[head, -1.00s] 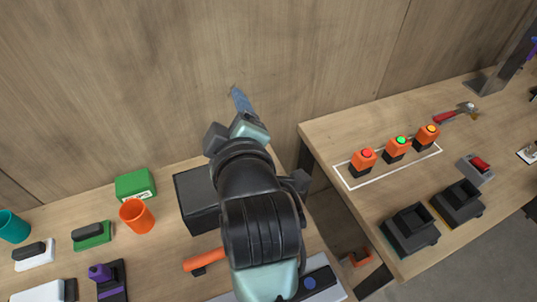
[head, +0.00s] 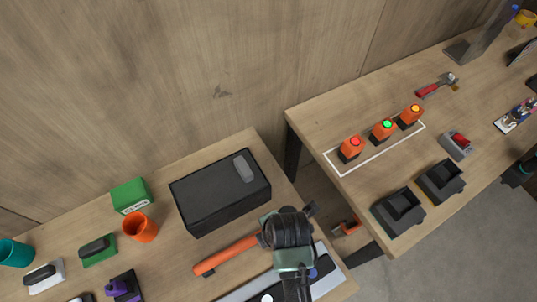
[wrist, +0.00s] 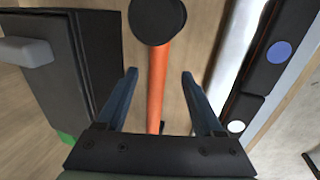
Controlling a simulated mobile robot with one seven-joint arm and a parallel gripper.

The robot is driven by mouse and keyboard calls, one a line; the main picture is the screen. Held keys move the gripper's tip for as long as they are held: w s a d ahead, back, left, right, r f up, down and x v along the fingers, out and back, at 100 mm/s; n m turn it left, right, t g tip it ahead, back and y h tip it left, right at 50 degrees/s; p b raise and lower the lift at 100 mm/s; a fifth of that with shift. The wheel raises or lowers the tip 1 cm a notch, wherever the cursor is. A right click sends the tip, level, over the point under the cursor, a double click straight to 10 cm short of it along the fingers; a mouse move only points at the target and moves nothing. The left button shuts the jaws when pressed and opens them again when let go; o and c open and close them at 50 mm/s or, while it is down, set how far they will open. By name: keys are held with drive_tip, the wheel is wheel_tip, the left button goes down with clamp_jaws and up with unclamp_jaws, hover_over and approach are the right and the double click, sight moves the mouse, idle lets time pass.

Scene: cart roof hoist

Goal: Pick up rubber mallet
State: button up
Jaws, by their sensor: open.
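The rubber mallet has an orange handle (head: 228,254) lying on the left workbench, in front of a black box. Its dark round head (wrist: 157,20) shows at the top of the wrist view; in the head view my arm largely hides that end. My gripper (wrist: 159,76) is open, its two blue-grey fingers on either side of the orange handle in the wrist view, with visible space on both sides. The fingers appear above the handle, not touching it; the exact height is hard to tell.
The black box (head: 220,192) stands close behind the mallet. A grey-silver level-like bar (head: 262,292) lies just in front. An orange cup (head: 140,227) and green box (head: 131,195) stand left. A second bench (head: 340,125) with lit orange buttons is at right, across a gap.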

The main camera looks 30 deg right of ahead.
drive_tip(key=shift+d+p+x, duration=0.15)
drive_tip(key=shift+p+x, duration=0.15)
drive_tip(key=shift+x, duration=1.2)
drive_tip(key=shift+d+p+x, duration=0.15)
drive_tip(key=shift+p+x, duration=0.15)
drive_tip(key=shift+x, duration=1.25)
drive_tip(key=shift+w, duration=0.1)
drive_tip(key=shift+r, duration=0.1)
clamp_jaws()
